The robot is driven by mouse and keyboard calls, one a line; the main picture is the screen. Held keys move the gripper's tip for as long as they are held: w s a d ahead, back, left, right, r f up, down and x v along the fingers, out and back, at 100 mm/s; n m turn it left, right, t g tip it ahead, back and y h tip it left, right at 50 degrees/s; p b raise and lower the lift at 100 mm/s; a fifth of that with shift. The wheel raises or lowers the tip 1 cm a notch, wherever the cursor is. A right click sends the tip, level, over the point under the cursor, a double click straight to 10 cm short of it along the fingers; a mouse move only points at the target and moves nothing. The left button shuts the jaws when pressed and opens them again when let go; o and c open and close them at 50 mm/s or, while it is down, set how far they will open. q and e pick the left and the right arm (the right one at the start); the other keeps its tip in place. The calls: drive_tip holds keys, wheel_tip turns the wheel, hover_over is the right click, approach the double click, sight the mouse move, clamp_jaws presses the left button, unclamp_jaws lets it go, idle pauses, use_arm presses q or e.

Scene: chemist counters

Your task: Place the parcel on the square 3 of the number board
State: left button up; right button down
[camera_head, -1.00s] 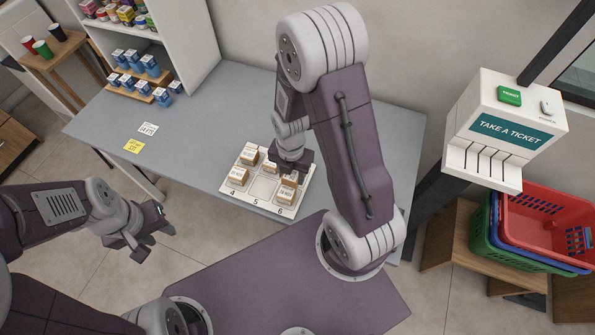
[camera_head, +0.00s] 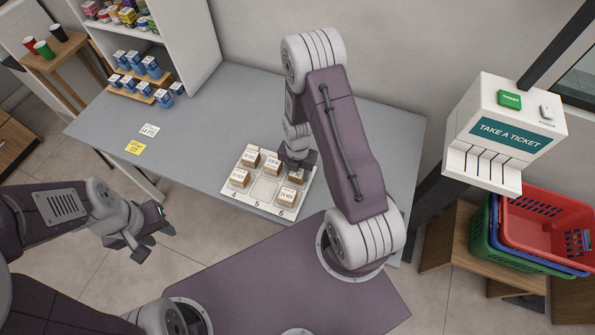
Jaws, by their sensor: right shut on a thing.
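The white number board (camera_head: 234,204) lies on the grey counter, with 4, 5 and 6 readable along its front edge. My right gripper (camera_head: 296,170) is over the back right of the board, shut on a small brown parcel (camera_head: 296,178). That parcel is at the back right square, where 3 would be; whether it touches the board I cannot tell. Other parcels sit at the back left (camera_head: 250,158), back middle (camera_head: 271,167), square 4 (camera_head: 239,178) and square 6 (camera_head: 287,199). Square 5 looks bare. My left gripper (camera_head: 146,246) is open and empty, off the counter at left.
Blue-and-white boxes stand on a wooden step (camera_head: 140,95) at back left. A ticket dispenser (camera_head: 505,130) and stacked baskets (camera_head: 540,225) are at right. The counter's left half is mostly clear.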

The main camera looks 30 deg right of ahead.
drive_tip(key=c, duration=0.7)
unclamp_jaws()
drive_tip(key=shift+f, duration=0.15)
wheel_tip(320, 180, up, 12)
drive_tip(key=r, duration=0.1)
drive_tip(key=s+a+r+m, duration=0.1)
drive_tip(key=s+m, duration=0.1)
drive_tip(key=m, duration=0.6)
drive_tip(key=s+a+r+m, duration=0.2)
drive_tip(key=s+m, duration=0.1)
drive_tip(key=m, duration=0.6)
drive_tip(key=s+a+r+m+t, duration=0.1)
drive_tip(key=s+r+m, duration=0.1)
drive_tip(key=m, duration=0.7)
drive_tip(key=shift+s+a+r, duration=0.15)
drive_tip(key=shift+s+a, duration=0.25)
drive_tip(key=shift+s, duration=0.25)
